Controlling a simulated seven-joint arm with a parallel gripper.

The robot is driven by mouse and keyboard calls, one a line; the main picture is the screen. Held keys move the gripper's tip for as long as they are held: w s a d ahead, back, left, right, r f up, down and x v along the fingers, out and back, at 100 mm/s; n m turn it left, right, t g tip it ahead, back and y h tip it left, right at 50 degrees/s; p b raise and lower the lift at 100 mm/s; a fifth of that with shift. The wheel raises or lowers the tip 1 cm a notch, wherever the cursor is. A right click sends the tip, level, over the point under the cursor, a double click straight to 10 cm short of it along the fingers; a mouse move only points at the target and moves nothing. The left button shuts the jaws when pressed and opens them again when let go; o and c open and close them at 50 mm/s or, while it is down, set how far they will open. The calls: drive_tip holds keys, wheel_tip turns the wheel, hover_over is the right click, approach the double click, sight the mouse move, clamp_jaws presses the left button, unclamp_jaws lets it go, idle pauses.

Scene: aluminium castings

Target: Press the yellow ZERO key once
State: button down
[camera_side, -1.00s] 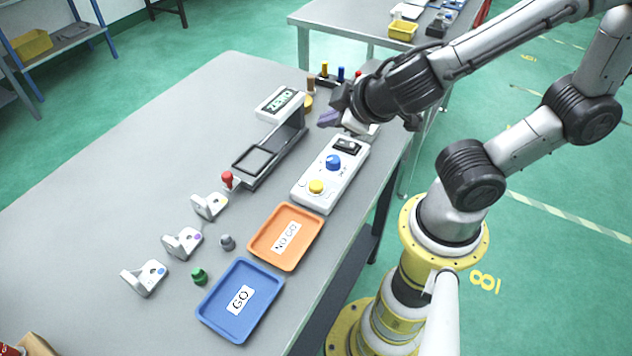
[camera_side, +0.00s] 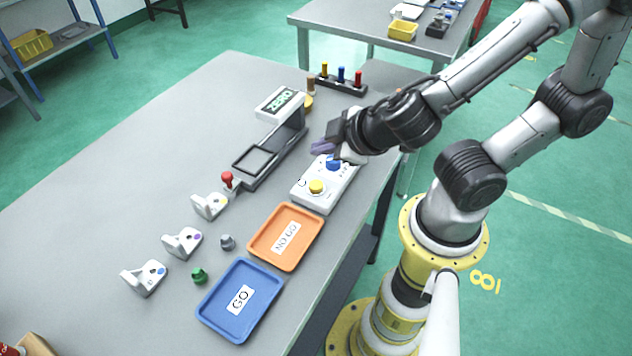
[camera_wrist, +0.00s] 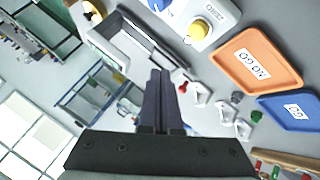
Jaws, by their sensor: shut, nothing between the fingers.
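The yellow ZERO key (camera_side: 316,187) is a round button at the near end of a white control box (camera_side: 318,203). A blue knob (camera_side: 333,162) sits further up the same box. The yellow key also shows in the wrist view (camera_wrist: 197,31), near the top, with lettering beside it. My gripper (camera_side: 322,147) is above the far part of the box, beyond the blue knob, apart from the yellow key. It hides the far end of the box. In the wrist view its two dark fingers (camera_wrist: 158,75) are together with nothing between them.
A display stand (camera_side: 280,103) with a black-framed bed (camera_side: 256,161) is left of the box. An orange NO GO tray (camera_side: 262,247) and a blue GO tray (camera_side: 215,315) lie nearer. A pin rack (camera_side: 342,84) stands behind. White castings (camera_side: 209,205) are at left; the table's left is clear.

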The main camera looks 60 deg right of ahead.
sight(321, 186)
drive_tip(key=shift+f, duration=3.2)
drive_tip(key=shift+f, duration=0.15)
drive_tip(key=shift+f, duration=0.3)
drive_tip(key=shift+f, duration=0.45)
idle(0.3)
drive_tip(key=shift+r, duration=0.9)
drive_tip(key=shift+r, duration=2.5)
